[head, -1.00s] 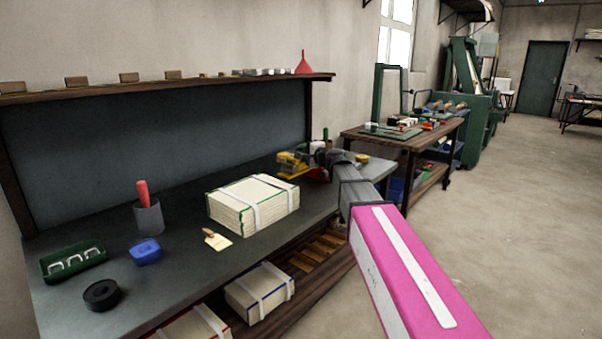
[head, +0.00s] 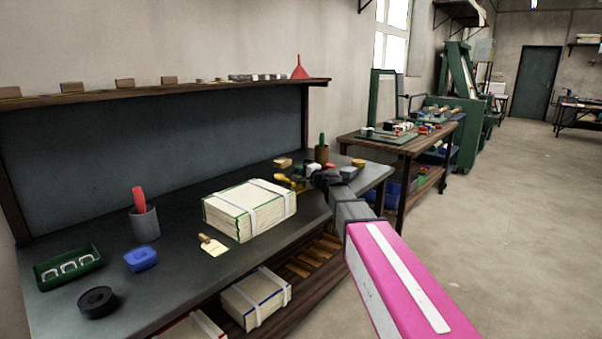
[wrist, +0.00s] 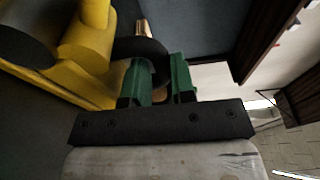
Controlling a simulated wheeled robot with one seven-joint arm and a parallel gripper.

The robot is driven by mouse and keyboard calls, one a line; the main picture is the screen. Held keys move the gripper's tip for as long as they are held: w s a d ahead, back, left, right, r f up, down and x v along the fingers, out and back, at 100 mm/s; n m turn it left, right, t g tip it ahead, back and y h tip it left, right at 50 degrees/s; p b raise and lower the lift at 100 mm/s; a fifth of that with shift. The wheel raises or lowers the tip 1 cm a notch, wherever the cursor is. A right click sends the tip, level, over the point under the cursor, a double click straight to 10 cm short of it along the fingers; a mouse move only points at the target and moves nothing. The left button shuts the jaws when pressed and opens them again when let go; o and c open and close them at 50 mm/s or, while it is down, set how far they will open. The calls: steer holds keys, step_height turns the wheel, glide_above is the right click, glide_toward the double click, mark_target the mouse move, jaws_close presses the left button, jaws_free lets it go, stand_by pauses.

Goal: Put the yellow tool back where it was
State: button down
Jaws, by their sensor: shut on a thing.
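The yellow tool (head: 286,180) is at the far right part of the dark workbench (head: 180,275), just left of my gripper (head: 313,179). In the wrist view the yellow tool (wrist: 85,50) fills the upper left, large and close. A black curved part lies at the green fingers of my gripper (wrist: 162,65), which are shut on it; it looks like part of the tool. The fingertips are partly hidden by this black part. I cannot tell whether the tool touches the bench.
A strapped paper stack (head: 250,208) lies left of the tool. A brown block (head: 283,163) and a cup with a green-handled item (head: 322,153) stand behind it. A shelf (head: 170,93) runs above the bench. Open floor (head: 480,220) lies to the right.

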steer(key=c, duration=1)
jaws_free()
steer(key=shift+f, duration=0.1)
steer(key=shift+o, duration=0.2)
steer(key=v, duration=1.2)
